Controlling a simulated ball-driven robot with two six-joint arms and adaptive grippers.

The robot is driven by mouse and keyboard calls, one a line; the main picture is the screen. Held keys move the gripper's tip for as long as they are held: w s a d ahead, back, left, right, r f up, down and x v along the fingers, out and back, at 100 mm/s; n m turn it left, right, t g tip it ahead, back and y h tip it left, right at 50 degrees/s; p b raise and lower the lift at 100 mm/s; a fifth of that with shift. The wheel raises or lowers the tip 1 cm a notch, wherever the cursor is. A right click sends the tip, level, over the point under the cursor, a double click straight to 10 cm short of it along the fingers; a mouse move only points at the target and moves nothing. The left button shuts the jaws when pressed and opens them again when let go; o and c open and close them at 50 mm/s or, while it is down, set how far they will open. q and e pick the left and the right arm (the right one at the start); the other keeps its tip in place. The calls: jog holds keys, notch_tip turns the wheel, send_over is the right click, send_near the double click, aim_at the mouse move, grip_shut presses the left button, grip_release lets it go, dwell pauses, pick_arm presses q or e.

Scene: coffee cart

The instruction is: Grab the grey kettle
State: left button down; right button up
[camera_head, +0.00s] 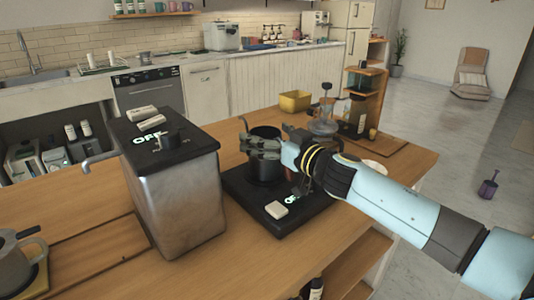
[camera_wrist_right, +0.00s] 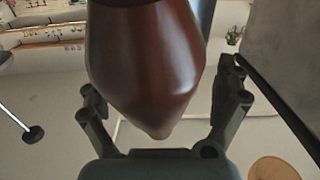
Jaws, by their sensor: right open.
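A dark grey kettle (camera_head: 266,173) stands on a black hot plate (camera_head: 237,190) in the head view, partly hidden by my right gripper. My right gripper (camera_head: 258,146) reaches in from the right at the kettle. In the right wrist view my right gripper (camera_wrist_right: 165,95) has its two fingers apart, with a dark brown, tapered, glossy part (camera_wrist_right: 147,65) between them. It looks like a handle, but I cannot tell whether the fingers touch it. My left gripper is not in view.
A large metal boiler (camera_head: 178,200) with a black top stands left of the hot plate. A grey pitcher (camera_head: 15,268) is at the lower left. A yellow bin (camera_head: 295,101), a glass coffee maker (camera_head: 323,121) and a wooden shelf (camera_head: 374,92) stand behind. The wooden counter (camera_head: 80,210) has bare room at left.

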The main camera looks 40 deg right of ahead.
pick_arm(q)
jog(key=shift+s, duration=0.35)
pick_arm(e)
jog(key=shift+w, duration=0.1)
jog(key=c, duration=1.8)
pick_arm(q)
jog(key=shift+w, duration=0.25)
pick_arm(e)
jog(key=shift+o, duration=0.2)
jog(key=shift+r, duration=0.1)
